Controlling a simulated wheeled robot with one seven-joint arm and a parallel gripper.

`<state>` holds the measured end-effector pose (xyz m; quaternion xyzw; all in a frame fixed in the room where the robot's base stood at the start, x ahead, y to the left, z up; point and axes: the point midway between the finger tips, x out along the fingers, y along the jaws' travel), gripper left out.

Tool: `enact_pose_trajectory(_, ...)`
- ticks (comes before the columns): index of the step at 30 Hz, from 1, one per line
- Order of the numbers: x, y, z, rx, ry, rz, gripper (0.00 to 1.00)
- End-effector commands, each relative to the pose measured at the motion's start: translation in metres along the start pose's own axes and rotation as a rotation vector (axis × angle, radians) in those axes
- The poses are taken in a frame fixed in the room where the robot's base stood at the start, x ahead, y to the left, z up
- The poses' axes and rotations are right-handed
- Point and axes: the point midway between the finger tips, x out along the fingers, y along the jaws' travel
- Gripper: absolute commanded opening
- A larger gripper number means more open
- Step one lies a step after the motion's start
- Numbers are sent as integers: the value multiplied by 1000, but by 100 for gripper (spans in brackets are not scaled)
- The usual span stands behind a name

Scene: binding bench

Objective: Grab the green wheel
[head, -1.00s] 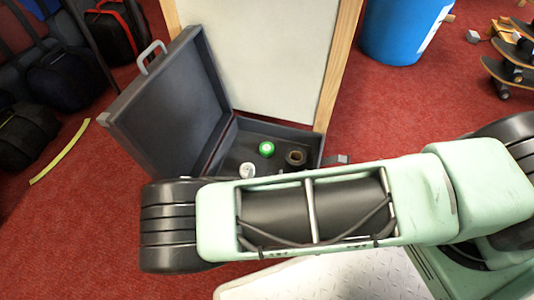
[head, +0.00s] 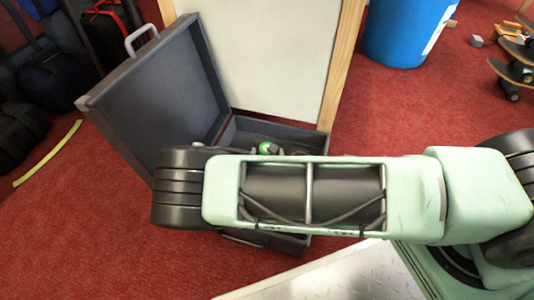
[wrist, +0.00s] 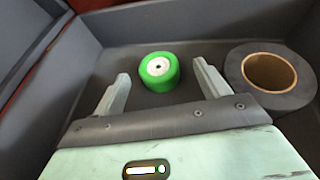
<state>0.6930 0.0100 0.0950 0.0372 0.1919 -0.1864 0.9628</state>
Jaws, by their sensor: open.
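The green wheel (wrist: 160,71) has a white hub and lies on the floor of the open dark grey case (head: 270,131). In the wrist view it is just beyond my gripper (wrist: 161,80), roughly centred between the two fingertips. My gripper is open and empty, with a finger on each side of the wheel's line. Whether the fingertips are level with the wheel is hard to tell. In the head view part of the green wheel (head: 265,148) shows above my arm, which hides much of the case and my gripper.
A dark tape roll with a brown core (wrist: 270,77) lies right of the wheel, close to my right finger. The case walls rise behind and left. A white board (head: 270,55) stands behind the case. A blue bin (head: 400,35) stands back right.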

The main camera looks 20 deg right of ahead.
Motion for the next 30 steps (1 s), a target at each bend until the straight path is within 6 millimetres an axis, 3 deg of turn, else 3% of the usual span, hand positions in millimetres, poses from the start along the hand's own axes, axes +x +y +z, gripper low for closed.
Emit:
enact_pose_trajectory(9, 37, 2, -3, 0, -1, -1, 75)
enact_pose_trajectory(20, 41, 2, 1, 0, -1, 0, 75)
enact_pose_trajectory(25, 41, 2, 1, 0, -1, 0, 27)
enact_pose_trajectory(30, 41, 2, 1, 0, -1, 0, 26)
